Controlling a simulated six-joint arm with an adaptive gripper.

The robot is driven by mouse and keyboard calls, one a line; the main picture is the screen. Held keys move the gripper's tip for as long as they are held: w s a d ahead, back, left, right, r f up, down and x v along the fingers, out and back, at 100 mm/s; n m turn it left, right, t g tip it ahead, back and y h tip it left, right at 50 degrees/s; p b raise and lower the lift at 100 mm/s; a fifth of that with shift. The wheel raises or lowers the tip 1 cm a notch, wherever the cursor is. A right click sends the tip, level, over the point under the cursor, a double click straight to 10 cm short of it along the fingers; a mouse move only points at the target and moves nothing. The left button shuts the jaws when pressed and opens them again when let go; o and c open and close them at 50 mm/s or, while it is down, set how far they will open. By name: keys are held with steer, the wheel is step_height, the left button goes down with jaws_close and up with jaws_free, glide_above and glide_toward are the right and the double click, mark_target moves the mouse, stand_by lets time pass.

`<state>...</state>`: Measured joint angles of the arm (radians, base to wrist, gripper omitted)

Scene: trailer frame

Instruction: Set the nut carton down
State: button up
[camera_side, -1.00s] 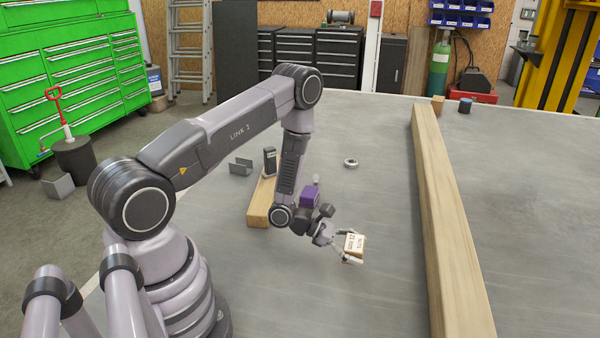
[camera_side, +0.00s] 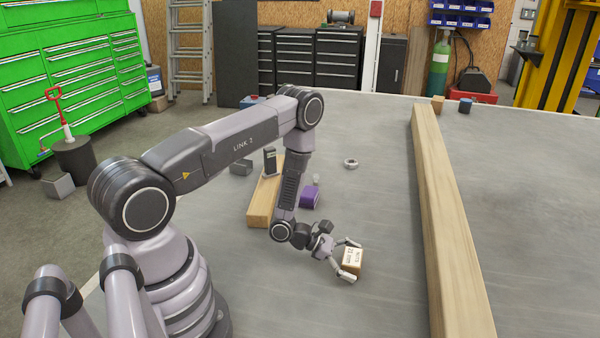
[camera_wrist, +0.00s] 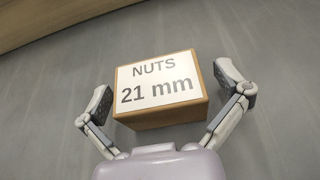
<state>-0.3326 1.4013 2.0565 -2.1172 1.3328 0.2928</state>
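The nut carton (camera_side: 352,258) is a small brown box with a white label on top. It sits on the grey table in the side view. In the wrist view the carton (camera_wrist: 160,92) fills the middle, its label reading "NUTS 21 mm". My gripper (camera_side: 349,260) is open, with its fingers spread around the carton.
A long wooden beam (camera_side: 448,220) lies to the right of the carton. The grey table (camera_side: 385,300) is bare around the carton.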

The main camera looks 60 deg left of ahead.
steer(key=shift+r, duration=0.2)
steer(key=v, duration=1.1)
steer(key=shift+s+a+r, duration=0.15)
steer(key=shift+s+a, duration=0.05)
steer(key=s+d+r+m+g, duration=0.2)
steer(key=d+r+m+g, duration=0.1)
steer(key=r+m, duration=0.3)
steer(key=s+d+r+m+g+h, duration=0.1)
steer(key=d+r+m+g, duration=0.25)
steer(key=r, duration=0.55)
steer(key=s+d+r+m+g, duration=0.2)
steer(key=r+m, duration=0.4)
steer(key=r, duration=0.1)
steer(key=s+a+r+m+t+y, duration=0.3)
steer(key=s+r+m+t+y, duration=0.1)
steer(key=s+r+m+y, duration=0.6)
steer(key=s+r+m, duration=0.1)
steer(key=s+r, duration=0.2)
steer(key=r, duration=0.1)
steer(key=shift+a+r+y, duration=0.25)
steer(key=shift+a+y, duration=0.05)
steer(key=shift+a, duration=0.1)
